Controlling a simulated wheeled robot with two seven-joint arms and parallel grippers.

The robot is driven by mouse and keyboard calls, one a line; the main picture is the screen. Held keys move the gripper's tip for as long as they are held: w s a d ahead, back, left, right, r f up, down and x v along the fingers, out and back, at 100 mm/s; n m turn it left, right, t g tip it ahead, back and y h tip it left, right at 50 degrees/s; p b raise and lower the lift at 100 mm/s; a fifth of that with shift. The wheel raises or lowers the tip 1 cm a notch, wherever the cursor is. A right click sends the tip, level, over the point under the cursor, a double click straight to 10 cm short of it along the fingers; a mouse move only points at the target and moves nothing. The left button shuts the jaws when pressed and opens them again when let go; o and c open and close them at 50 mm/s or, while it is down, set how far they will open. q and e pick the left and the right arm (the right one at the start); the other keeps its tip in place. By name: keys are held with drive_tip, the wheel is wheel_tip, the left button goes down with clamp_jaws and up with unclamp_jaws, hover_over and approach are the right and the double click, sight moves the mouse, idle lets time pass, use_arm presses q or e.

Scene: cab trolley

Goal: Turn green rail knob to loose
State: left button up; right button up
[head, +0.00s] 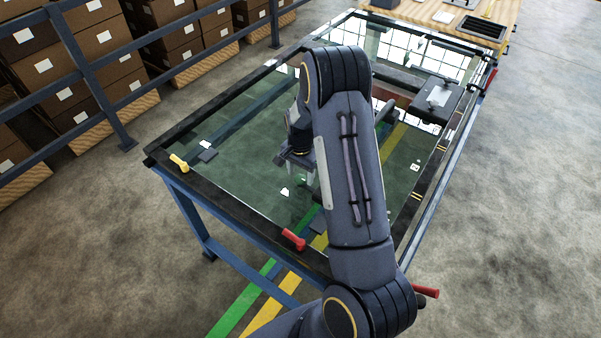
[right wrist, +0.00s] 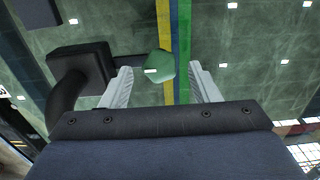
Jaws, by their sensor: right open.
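The green knob (right wrist: 159,66) shows in the right wrist view as a rounded, faceted green cap with a small white mark. A dark bar runs behind it. My right gripper (right wrist: 163,80) is open, with its pale fingers on either side of the knob; whether they touch it cannot be told. In the head view my right gripper (head: 303,170) hangs over the glass top, mostly behind my own arm, and the green knob is hidden there. My left gripper is not in view.
The glass-topped trolley (head: 236,205) has a dark frame with a yellow knob (head: 178,162) and a red knob (head: 293,240). A black block (right wrist: 80,68) sits left of the green knob. A dark box unit (head: 436,98) stands at the trolley's right. Cartons (head: 105,45) are behind a railing.

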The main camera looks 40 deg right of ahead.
drive_tip(key=shift+f, duration=0.5)
drive_tip(key=shift+c, duration=0.5)
drive_tip(key=c, duration=0.9)
